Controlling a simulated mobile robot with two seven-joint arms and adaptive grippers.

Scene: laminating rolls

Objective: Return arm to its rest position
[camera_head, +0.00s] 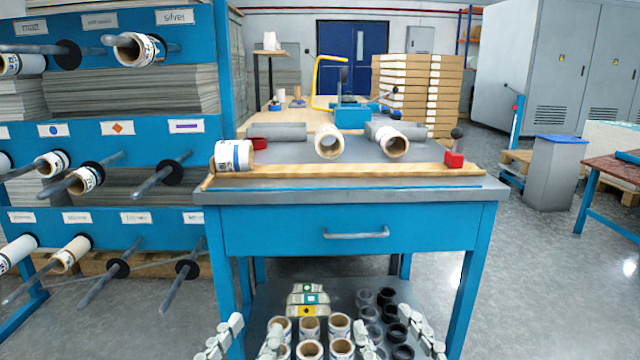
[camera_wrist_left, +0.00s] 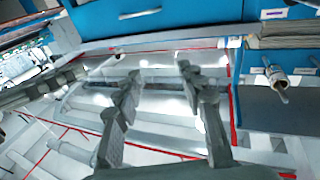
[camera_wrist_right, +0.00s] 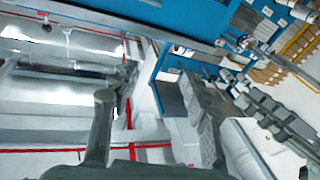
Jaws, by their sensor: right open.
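My left gripper (camera_head: 250,336) shows at the bottom edge of the head view, its fingers apart. In the left wrist view it is open (camera_wrist_left: 158,74), with nothing between the fingers. My right gripper (camera_head: 396,338) is also at the bottom edge, to the right of the left one. In the right wrist view it is open (camera_wrist_right: 150,92) and empty. Both appear low in the picture, in front of the workbench and apart from the rolls on its top. Most of both arms is out of the head view.
The blue workbench (camera_head: 275,231) stands ahead, with a labelled roll (camera_head: 234,156) and others on top. Several rolls and dark rings (camera_head: 386,297) stand low at its front. A blue rack (camera_head: 80,143) with pegs is on the left.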

